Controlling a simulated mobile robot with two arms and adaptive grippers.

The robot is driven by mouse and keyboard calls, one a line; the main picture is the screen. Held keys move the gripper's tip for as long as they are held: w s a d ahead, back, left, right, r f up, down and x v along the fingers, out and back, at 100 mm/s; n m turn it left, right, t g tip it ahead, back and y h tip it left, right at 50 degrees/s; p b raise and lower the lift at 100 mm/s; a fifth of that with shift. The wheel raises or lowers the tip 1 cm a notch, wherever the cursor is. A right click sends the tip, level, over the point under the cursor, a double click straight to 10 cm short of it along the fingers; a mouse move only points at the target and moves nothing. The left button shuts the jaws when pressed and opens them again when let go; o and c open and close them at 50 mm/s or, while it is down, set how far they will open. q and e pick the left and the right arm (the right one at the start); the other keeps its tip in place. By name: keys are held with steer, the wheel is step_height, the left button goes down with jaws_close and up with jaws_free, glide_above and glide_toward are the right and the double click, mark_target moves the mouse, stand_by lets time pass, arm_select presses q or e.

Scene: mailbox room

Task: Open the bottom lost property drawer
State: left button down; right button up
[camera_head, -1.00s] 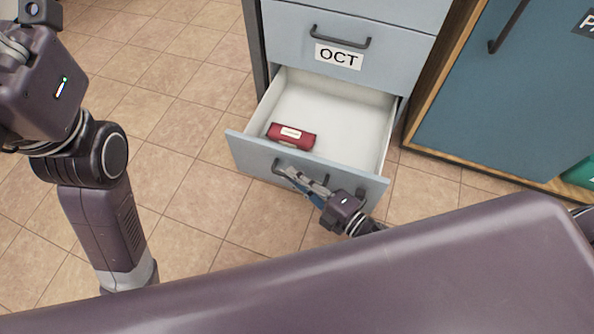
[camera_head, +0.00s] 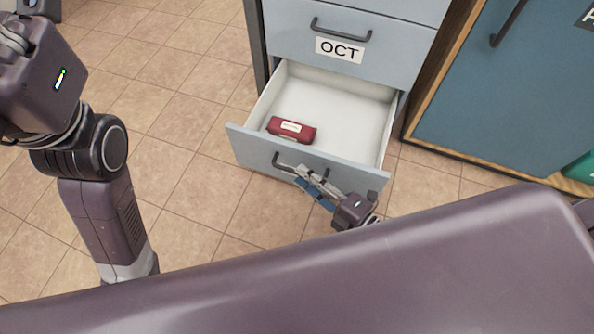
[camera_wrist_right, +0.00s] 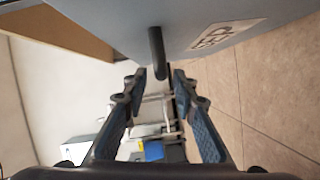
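The bottom drawer (camera_head: 262,148) stands pulled out of the grey-blue cabinet in the head view, its white inside (camera_head: 335,105) exposed. A dark red, boxy item (camera_head: 291,130) with a pale label lies inside it, near the front left. The drawer's dark bar handle (camera_head: 283,163) is on the front panel. My right gripper (camera_head: 306,177) is open at the handle. In the right wrist view its two blue-padded fingers (camera_wrist_right: 160,74) are apart, with the handle (camera_wrist_right: 156,48) between or just beyond the tips; contact is unclear. My left arm shows at the left, but its fingers do not.
A shut drawer labelled OCT (camera_head: 340,50) is above the open one. A blue cabinet door (camera_head: 495,110) with a wooden frame stands to the right. Tiled floor (camera_head: 185,120) is clear to the left. A green object (camera_head: 582,170) is at the right edge.

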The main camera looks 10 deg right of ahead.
steer(key=v, duration=0.8)
steer(key=shift+s, duration=0.25)
steer(key=shift+d, duration=0.15)
